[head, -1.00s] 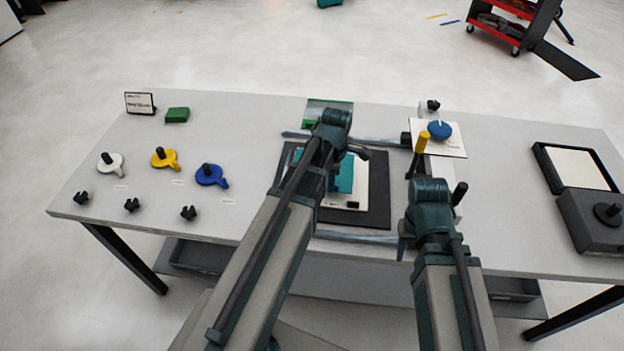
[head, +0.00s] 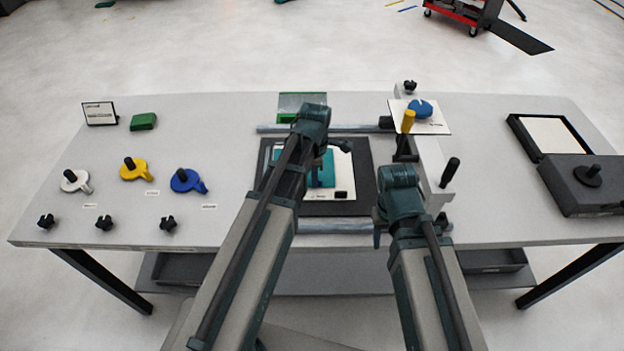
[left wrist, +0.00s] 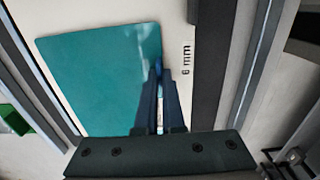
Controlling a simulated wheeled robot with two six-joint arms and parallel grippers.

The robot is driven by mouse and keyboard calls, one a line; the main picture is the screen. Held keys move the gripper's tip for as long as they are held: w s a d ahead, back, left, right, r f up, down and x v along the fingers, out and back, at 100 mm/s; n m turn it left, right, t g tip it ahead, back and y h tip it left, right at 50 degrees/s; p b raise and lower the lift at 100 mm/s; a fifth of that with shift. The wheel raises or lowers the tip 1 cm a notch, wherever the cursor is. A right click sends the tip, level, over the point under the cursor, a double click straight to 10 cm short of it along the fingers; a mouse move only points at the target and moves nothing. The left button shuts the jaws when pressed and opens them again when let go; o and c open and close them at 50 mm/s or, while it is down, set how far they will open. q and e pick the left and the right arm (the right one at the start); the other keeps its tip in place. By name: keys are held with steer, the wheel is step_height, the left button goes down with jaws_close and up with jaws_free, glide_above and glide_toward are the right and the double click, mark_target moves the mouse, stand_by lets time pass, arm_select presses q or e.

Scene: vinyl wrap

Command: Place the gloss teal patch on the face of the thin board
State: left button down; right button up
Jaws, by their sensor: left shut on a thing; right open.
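The teal patch (head: 326,168) shows beside my left arm in the head view, over a white board (head: 345,163) on a dark mat (head: 364,178). In the left wrist view the patch (left wrist: 95,75) is a flat sheet with rounded corners, beside the "6 mm" mark on the board (left wrist: 178,25). My left gripper (left wrist: 160,80) is shut on the patch near its right edge. I cannot tell whether the patch touches the board. The left fingertips are mostly hidden in the head view. My right gripper (head: 408,225) is open and empty by the table's front edge, right of the mat.
A blue tool (head: 420,108) rests on a white card behind. White, yellow and blue tools (head: 186,180) lie at left. A black box (head: 585,185) stands at right.

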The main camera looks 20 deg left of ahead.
arm_select(q)
steer(key=shift+a+f, duration=0.1)
steer(key=shift+f, duration=0.15)
steer(key=c, duration=1)
jaws_free()
steer(key=shift+r, duration=0.1)
steer(key=shift+c, duration=0.2)
step_height(320, 180, up, 12)
steer(key=r+p, duration=0.1)
steer(key=p, duration=1.1)
steer(key=s+d+m, duration=0.5)
steer(key=s+m, duration=0.2)
steer(key=m, duration=0.5)
steer(key=s+d+m+y, duration=0.1)
steer(key=s+d+m, duration=0.4)
steer(key=m, duration=0.8)
steer(key=shift+s+d+f, duration=0.25)
steer(key=shift+s, duration=0.9)
steer(key=shift+f, duration=0.1)
